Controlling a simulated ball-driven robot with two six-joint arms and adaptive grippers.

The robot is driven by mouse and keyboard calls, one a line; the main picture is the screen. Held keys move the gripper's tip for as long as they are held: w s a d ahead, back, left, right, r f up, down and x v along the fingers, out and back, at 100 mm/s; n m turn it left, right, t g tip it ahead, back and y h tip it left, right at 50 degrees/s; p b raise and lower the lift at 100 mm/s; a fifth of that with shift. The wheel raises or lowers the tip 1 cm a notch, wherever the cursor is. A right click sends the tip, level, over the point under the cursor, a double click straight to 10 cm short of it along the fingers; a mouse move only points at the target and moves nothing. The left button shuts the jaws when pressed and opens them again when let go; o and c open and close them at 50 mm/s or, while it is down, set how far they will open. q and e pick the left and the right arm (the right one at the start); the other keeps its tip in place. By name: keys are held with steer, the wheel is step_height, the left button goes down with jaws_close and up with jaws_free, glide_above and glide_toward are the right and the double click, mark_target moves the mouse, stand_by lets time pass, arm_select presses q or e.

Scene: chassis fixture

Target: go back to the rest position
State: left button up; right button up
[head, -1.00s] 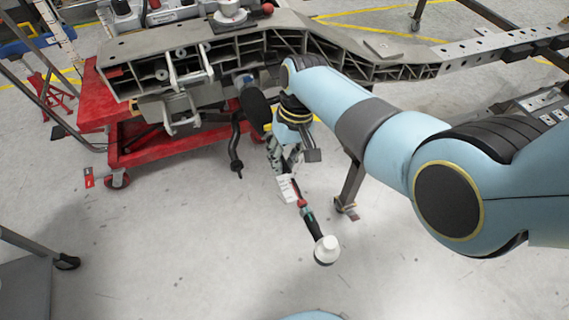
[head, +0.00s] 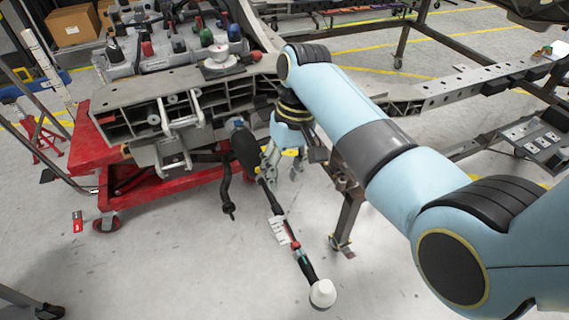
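My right arm comes in from the right, and its gripper (head: 284,167) hangs beside the chassis fixture (head: 225,100). Its fingers point down and look spread, with nothing seen between them. A long dark tool (head: 276,212) with a white, rounded end slants down and to the right from the fixture's front. Its upper part passes just left of my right gripper; whether they touch cannot be told. My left gripper is not in view.
A red wheeled cart (head: 150,197) stands under the left part of the fixture. A dark metal leg (head: 347,215) stands right of the tool. A long perforated rail (head: 480,85) runs off to the right. The grey floor in front is mostly clear.

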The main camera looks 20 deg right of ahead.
steer(key=shift+v, duration=0.95)
